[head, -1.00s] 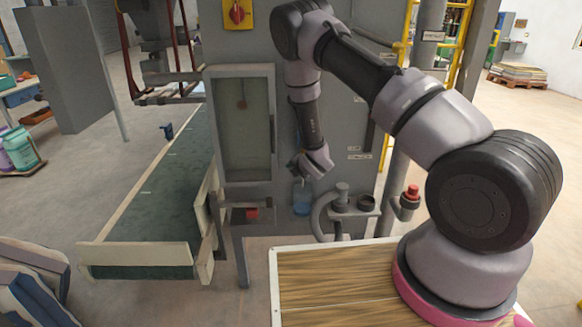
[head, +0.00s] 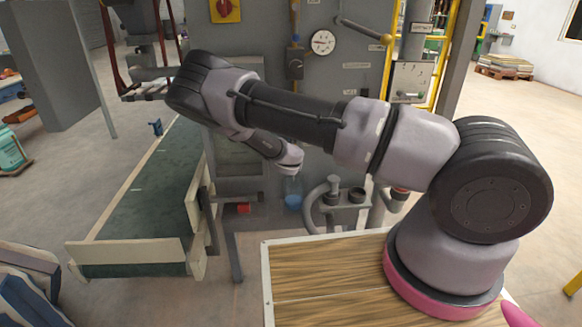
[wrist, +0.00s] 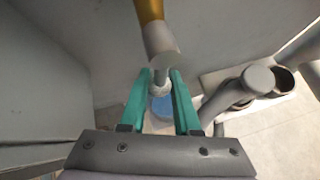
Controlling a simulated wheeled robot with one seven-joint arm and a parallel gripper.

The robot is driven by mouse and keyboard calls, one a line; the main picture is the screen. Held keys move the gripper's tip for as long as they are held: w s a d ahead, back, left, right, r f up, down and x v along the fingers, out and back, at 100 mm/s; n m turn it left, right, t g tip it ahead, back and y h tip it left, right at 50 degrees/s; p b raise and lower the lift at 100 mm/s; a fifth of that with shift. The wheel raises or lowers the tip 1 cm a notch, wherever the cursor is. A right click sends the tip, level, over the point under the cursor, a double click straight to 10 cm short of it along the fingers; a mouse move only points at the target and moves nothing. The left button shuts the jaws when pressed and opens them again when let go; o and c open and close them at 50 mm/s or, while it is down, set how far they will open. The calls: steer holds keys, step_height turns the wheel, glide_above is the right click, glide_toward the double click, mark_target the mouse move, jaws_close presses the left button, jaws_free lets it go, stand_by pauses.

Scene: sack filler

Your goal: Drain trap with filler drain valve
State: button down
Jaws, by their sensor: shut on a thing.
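The trap (head: 293,193) is a small clear bowl with blue in its lower part, on the front of the grey filler cabinet. It sits just below the end of my arm in the head view. In the wrist view, the two teal fingers of my gripper (wrist: 161,78) are closed about a small pale grey knob (wrist: 160,88), which looks like the filler drain valve. The blue of the trap shows behind it, between the fingers. A grey cylinder with a yellow piece above it stands just past the fingertips. My arm hides most of the gripper in the head view.
A curved grey pipe and black cup (head: 357,195) stand close at the right of the trap. A pressure gauge (head: 323,42) and a lever are above. A green conveyor (head: 150,205) lies to the left. A wooden-topped table (head: 320,270) is in front.

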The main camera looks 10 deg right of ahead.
steer(key=shift+d, duration=0.15)
stand_by(0.3)
steer(key=c, duration=0.6)
jaws_free()
steer(key=v, duration=1)
steer(key=shift+s+r, duration=0.15)
steer(key=shift+s, duration=0.2)
